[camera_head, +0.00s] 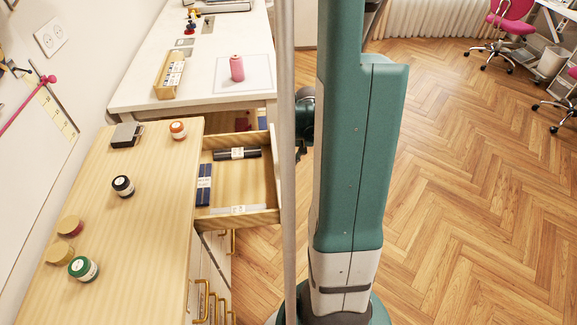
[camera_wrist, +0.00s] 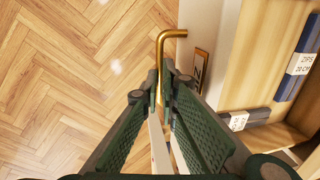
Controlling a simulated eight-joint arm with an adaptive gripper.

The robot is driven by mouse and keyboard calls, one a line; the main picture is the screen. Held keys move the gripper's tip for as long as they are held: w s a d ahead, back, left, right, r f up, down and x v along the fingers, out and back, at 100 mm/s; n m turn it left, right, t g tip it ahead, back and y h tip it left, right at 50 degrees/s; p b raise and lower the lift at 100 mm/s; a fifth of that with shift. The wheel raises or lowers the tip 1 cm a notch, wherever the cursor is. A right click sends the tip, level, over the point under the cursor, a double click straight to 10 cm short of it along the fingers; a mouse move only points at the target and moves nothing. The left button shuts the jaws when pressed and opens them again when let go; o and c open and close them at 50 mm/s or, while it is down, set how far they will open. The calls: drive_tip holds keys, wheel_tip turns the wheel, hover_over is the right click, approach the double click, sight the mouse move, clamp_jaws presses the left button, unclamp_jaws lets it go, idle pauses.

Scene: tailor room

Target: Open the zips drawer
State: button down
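The zips drawer (camera_head: 238,186) is pulled out from the wooden cabinet, its interior clearly visible. It holds a blue pack (camera_head: 204,184) and a black roll-like item (camera_head: 237,153), both with white labels. In the wrist view, the drawer's pale front (camera_wrist: 224,48) carries a small label plate (camera_wrist: 201,68) and a brass handle (camera_wrist: 160,66). A pack labelled "ZIPS 20 CM" (camera_wrist: 299,64) lies inside. My gripper (camera_wrist: 162,80) has its fingertips close together on either side of the handle bar, shut on it. In the head view, my column and the grey pole hide the gripper.
The cabinet top (camera_head: 150,215) holds several spools and a dark block (camera_head: 126,135). Below the drawer are more brass handles (camera_head: 203,297). Behind stands a white table (camera_head: 215,88) with a pink spool (camera_head: 237,68). Open herringbone floor (camera_head: 470,200) lies to the right.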

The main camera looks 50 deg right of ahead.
drive_tip(key=c, duration=2.9)
unclamp_jaws()
drive_tip(key=shift+f, duration=0.1)
drive_tip(key=shift+o, duration=0.2)
wheel_tip(320, 180, up, 12)
drive_tip(key=s+d, duration=0.1)
drive_tip(key=shift+s+d, duration=0.25)
drive_tip(key=shift+s, duration=0.05)
drive_tip(key=w+a+r+n+t+h, duration=0.1)
drive_tip(key=w+a+r+n, duration=0.3)
drive_tip(key=a, duration=0.6)
drive_tip(key=w+a+r+t+h, duration=0.1)
drive_tip(key=w+a+r, duration=0.1)
drive_tip(key=a+r, duration=0.6)
drive_tip(key=s+a+r+n+t, duration=0.1)
drive_tip(key=a+n, duration=0.1)
drive_tip(key=a, duration=0.8)
drive_tip(key=s+a+r+n+t, duration=0.2)
drive_tip(key=a+n, duration=0.1)
drive_tip(key=a, duration=0.8)
drive_tip(key=shift+s+a+r+t, duration=0.25)
drive_tip(key=shift+s+a+t, duration=0.05)
